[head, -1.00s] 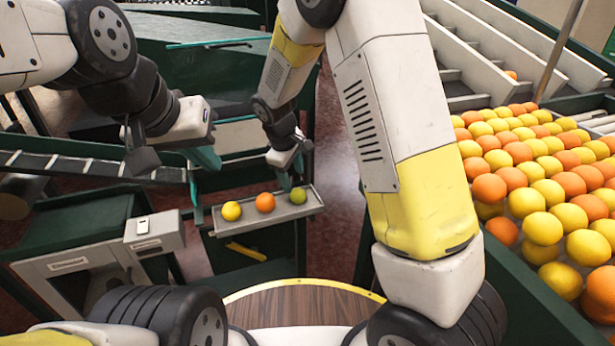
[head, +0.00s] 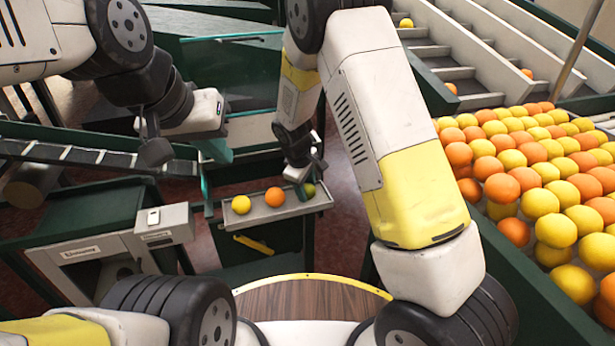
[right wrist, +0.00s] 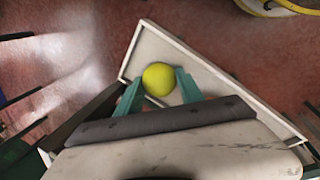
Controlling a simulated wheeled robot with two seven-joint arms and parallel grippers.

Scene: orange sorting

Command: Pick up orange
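A small grey tray (head: 258,216) holds a row of three fruits: a yellow one (head: 240,204), an orange one (head: 275,196) and a green one (head: 309,190). My right gripper (head: 303,180) is at the tray's right end, over the green fruit and partly hiding it. In the right wrist view the fruit looks yellow-green (right wrist: 159,84) and sits between the teal fingers of my right gripper (right wrist: 159,76). The fingers are apart, on either side of it. My left gripper (head: 213,150) hangs left of and behind the tray; its far finger is not clear.
A large bin (head: 520,272) full of oranges and yellow fruits stands at the right. Sloped white chutes (head: 478,62) rise behind it. A conveyor (head: 95,155) runs at the left, with a grey box (head: 165,226) in front of it.

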